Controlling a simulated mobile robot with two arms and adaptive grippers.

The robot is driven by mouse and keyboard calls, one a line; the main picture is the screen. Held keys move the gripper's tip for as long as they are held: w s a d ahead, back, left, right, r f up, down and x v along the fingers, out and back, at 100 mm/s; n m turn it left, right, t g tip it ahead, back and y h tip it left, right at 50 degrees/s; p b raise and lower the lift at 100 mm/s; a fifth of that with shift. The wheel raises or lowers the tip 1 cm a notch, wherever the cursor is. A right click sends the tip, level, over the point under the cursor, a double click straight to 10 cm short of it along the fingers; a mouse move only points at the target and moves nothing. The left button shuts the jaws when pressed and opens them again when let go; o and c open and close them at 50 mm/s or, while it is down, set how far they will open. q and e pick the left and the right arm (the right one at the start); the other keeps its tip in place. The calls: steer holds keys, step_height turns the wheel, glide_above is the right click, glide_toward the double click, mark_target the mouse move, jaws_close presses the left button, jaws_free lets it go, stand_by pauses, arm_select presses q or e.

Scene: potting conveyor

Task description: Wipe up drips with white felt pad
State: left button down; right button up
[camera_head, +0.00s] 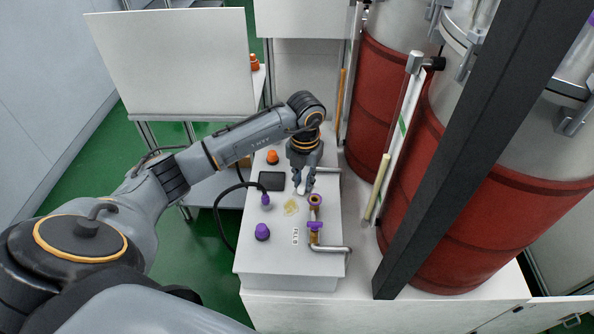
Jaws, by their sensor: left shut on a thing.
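My left gripper (304,182) points down over the white bench unit and is shut on a small white thing, which looks like the white felt pad (301,187). The fingers hide much of the pad, and I cannot tell whether it touches the surface. A yellowish patch of drips (291,208) lies on the white top, just below the gripper in the picture. My right gripper is not in view.
A brass and purple valve with a bent pipe (315,226) stands right of the drips. A purple connector on a black hose (265,199), a purple knob (262,232), a black square (271,181) and an orange knob (272,157) lie left. Red drums (469,235) stand at right.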

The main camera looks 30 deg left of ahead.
mark_target(314, 204)
arm_select(q)
steer(key=n, duration=0.1)
steer(key=a+n, duration=0.1)
steer(key=n, duration=0.1)
steer(key=shift+a+f+p, duration=0.25)
steer(key=shift+a+p, duration=0.05)
steer(key=shift+a+f+n, duration=0.25)
steer(key=shift+f+n, duration=0.05)
steer(key=shift+n, duration=0.4)
steer(key=shift+f+b, duration=0.9)
steer(key=shift+f, duration=0.25)
step_height(314, 204, down, 3)
steer(key=shift+r+b, duration=0.15)
steer(key=shift+b, duration=0.9)
steer(key=shift+f+b, duration=0.3)
steer(key=shift+f, duration=0.15)
steer(key=shift+w, duration=0.1)
steer(key=shift+f+b, duration=0.75)
steer(key=shift+f, duration=0.25)
